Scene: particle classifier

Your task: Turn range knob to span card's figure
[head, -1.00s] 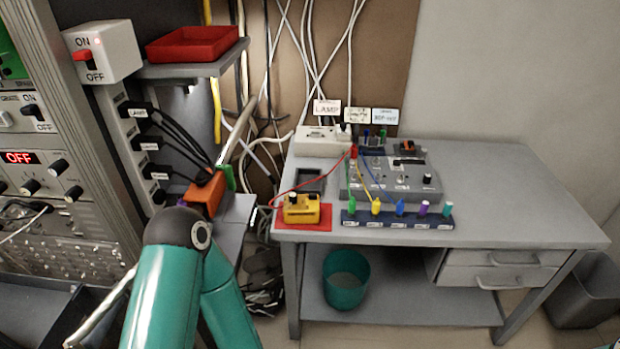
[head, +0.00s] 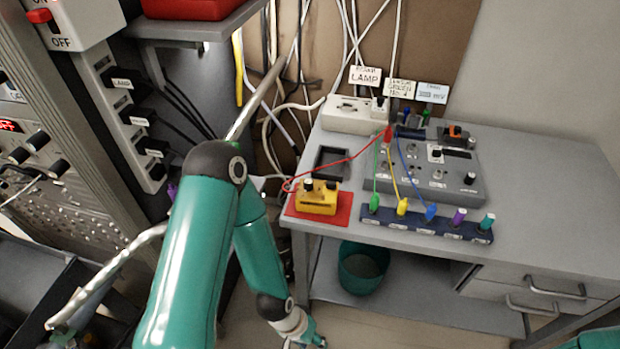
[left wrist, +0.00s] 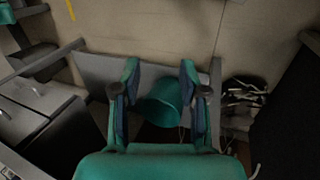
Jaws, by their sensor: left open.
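A grey instrument box (head: 420,180) sits on the bench, with sockets and small dark knobs; one dark knob (head: 470,178) is at its right front. Which knob is the range knob, I cannot tell. A small pale card (head: 432,92), the rightmost of three, stands behind the box; its figure is too small to read surely. My left gripper (left wrist: 160,72) is open and empty in the left wrist view, above the floor and the bench's lower shelf. My right gripper is not in view.
A blue rack (head: 425,222) with several coloured plugs lies before the box. A yellow unit (head: 318,200) sits on a red mat (head: 292,211). Thin leads cross the box. A teal bin (head: 362,268) stands under the bench (head: 550,200). The bench's right side is clear.

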